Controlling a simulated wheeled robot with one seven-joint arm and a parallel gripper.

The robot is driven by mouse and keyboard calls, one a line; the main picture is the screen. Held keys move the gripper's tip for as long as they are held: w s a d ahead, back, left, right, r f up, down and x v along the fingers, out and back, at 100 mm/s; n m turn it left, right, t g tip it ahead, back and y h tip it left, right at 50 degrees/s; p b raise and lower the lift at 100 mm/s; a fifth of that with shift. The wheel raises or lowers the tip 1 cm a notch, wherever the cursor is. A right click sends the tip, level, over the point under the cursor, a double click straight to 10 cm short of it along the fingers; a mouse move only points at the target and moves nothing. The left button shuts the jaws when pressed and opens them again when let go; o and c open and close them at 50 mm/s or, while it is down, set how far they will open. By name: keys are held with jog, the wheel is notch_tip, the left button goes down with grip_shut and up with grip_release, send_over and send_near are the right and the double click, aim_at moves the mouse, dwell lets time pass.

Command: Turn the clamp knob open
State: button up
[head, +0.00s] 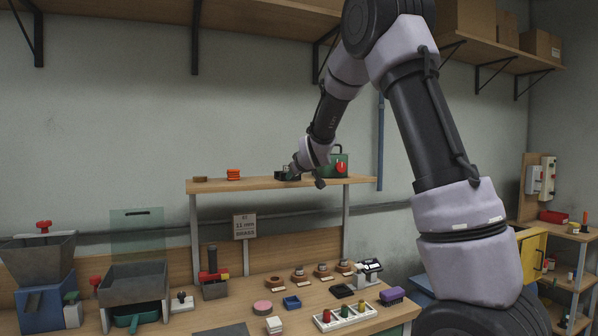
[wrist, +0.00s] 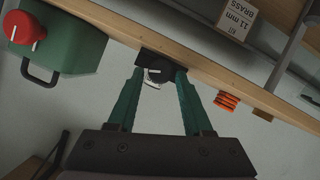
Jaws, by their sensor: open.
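A dark knob with a white pointer mark, which looks like the clamp knob (wrist: 154,76), sits on a black block (wrist: 150,57) at the edge of the raised wooden shelf. My gripper (wrist: 159,72) is open, with one green finger on each side of the knob. I cannot tell whether either finger touches it. In the head view, my gripper (head: 293,170) is at the black block (head: 284,177) on the shelf, and the knob cannot be made out there.
A green box with a red knob (head: 341,169) stands right of my gripper on the shelf (head: 240,184). An orange stack (head: 233,174) and a brown piece (head: 200,179) lie to the left. The bench below holds many small items.

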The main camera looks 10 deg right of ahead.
jog(key=v, duration=0.9)
jog(key=shift+s, duration=0.25)
jog(key=shift+r, duration=0.1)
